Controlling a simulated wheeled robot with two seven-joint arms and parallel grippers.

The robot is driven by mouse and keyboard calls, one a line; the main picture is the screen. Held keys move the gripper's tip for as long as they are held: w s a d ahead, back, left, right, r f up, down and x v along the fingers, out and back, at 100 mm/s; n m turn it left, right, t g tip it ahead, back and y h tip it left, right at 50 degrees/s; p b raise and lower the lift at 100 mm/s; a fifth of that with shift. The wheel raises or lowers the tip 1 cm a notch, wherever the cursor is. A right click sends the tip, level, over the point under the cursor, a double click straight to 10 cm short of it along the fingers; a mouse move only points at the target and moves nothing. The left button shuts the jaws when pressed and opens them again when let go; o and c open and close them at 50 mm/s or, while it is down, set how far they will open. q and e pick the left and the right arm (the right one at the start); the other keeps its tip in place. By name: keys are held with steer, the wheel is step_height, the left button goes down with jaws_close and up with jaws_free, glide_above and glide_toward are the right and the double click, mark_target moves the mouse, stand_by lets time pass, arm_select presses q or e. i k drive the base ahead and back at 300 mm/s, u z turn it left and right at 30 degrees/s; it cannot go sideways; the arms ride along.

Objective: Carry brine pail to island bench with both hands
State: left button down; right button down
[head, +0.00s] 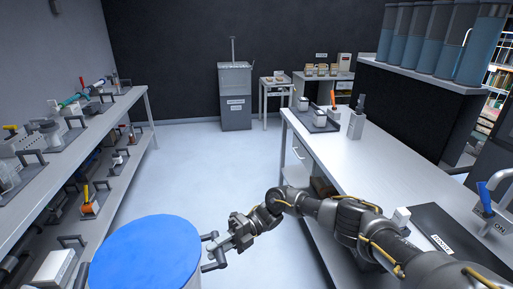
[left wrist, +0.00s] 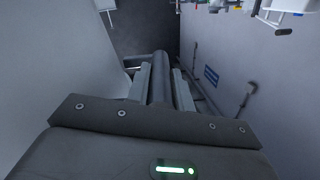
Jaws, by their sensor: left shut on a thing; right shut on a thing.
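The brine pail (head: 145,255) shows in the head view at the bottom left as a round blue top; its lower part is out of frame. My right gripper (head: 216,250) is shut on the dark handle at the pail's right side. In the left wrist view my left gripper (left wrist: 160,85) is shut around a dark round bar, which looks like the pail's other handle. My left gripper does not show in the head view. The island bench (head: 370,165), with a pale top, stands to the right, apart from the pail. Whether the pail touches anything below is hidden.
A long shelf (head: 75,150) with trays and tools runs along the left, close to the pail. Clear floor (head: 210,165) lies between shelf and bench. The bench carries a grey holder (head: 356,122) and a dark mat (head: 432,228). A grey cabinet (head: 235,95) stands at the back.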

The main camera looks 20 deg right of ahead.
mark_target(368, 173)
steer(key=i, duration=3.85)
steer(key=z, duration=2.6)
